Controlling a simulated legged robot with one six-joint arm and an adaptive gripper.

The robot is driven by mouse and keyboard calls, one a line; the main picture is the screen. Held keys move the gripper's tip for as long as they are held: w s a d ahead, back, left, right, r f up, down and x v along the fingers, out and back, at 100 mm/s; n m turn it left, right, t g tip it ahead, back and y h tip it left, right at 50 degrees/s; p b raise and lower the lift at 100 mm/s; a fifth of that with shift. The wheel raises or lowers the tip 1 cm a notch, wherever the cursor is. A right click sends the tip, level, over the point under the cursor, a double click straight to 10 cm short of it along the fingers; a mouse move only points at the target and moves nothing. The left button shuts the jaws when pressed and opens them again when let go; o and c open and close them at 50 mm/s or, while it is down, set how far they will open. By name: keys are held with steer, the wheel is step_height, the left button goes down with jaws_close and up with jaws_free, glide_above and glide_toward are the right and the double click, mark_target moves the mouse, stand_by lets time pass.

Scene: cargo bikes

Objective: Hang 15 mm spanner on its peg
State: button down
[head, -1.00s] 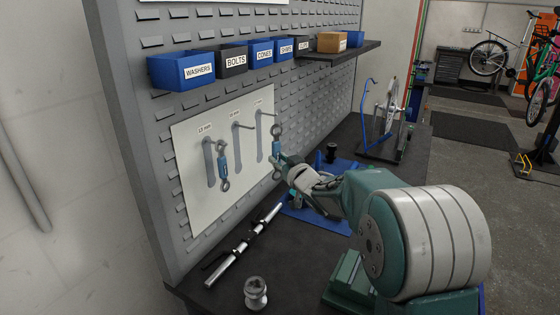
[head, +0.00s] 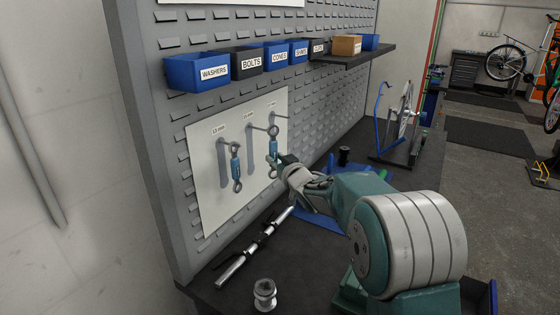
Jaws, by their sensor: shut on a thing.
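A white panel (head: 208,200) on the pegboard carries pegs with size labels and grey spanner outlines. One blue-and-steel spanner (head: 236,168) hangs upright on the left peg, labelled 13 mm. My gripper (head: 280,162) is shut on another blue-and-steel spanner (head: 273,146), held upright in front of the panel. Its upper ring is at the tip of the middle peg (head: 257,127); I cannot tell whether the peg is through the ring. The middle label is too small to read surely. The right peg and its outline are partly behind the held spanner.
Labelled bins (head: 200,72) and a shelf (head: 345,59) sit above the panel. On the dark bench (head: 225,297) below lie a silver-and-black tube tool (head: 253,248) and a small metal part (head: 265,295). A blue mat (head: 316,214) and a wheel stand (head: 398,150) are farther back.

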steer(key=shift+w+a+f, duration=0.25)
steer(key=shift+w+a, duration=0.3)
steer(key=shift+a, duration=0.25)
steer(key=shift+w+a+f, duration=0.25)
steer(key=shift+w+a, duration=0.25)
steer(key=shift+a, duration=0.25)
steer(key=shift+c, duration=1.9)
jaws_free()
steer(key=shift+s, duration=0.1)
